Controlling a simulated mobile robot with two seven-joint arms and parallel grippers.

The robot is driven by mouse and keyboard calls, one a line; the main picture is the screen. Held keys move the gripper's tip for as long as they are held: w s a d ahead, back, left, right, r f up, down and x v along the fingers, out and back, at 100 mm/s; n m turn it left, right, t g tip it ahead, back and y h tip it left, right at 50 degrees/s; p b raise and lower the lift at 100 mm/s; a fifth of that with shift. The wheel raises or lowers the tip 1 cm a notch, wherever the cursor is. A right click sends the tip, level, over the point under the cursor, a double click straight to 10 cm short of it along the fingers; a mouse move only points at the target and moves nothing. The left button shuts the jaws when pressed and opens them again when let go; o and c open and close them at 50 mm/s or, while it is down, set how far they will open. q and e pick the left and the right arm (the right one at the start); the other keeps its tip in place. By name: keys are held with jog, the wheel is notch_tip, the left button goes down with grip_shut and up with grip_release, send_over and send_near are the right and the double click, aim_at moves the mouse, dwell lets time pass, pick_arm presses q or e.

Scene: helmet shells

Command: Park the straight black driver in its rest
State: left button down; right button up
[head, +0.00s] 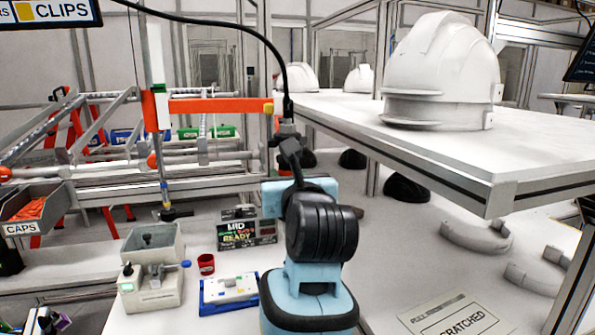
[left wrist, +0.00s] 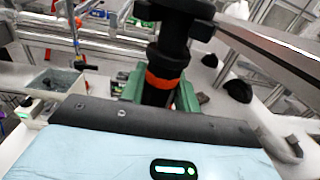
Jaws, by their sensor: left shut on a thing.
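The straight black driver (left wrist: 165,62), with an orange ring, stands upright between the green fingers of my left gripper (left wrist: 158,92) in the left wrist view. The gripper is shut on it. In the head view the driver's dark upper end (head: 288,130) shows above my blue and black left wrist, hanging from a black cable. My wrist hides its lower part and the fingertips there. I cannot make out the driver's rest for certain in either view. My right gripper is not in view.
An orange bar with a yellow end (head: 268,107) lies close beside the driver's top. A white shelf (head: 440,150) with a white helmet shell (head: 443,70) stands right. A grey fixture (head: 150,285), a red cup (head: 206,264) and a blue-edged tray (head: 206,301) sit below left.

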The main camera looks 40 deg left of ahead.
pick_arm(q)
jog(key=shift+s+a+x, duration=0.15)
jog(key=shift+x, duration=1.1)
jog(key=shift+s+a+x, duration=0.1)
jog(key=shift+s+x, duration=0.05)
jog(key=shift+x, duration=1.1)
jog(key=w, duration=0.6)
jog(key=shift+w+b, duration=0.2)
jog(key=shift+b, duration=0.1)
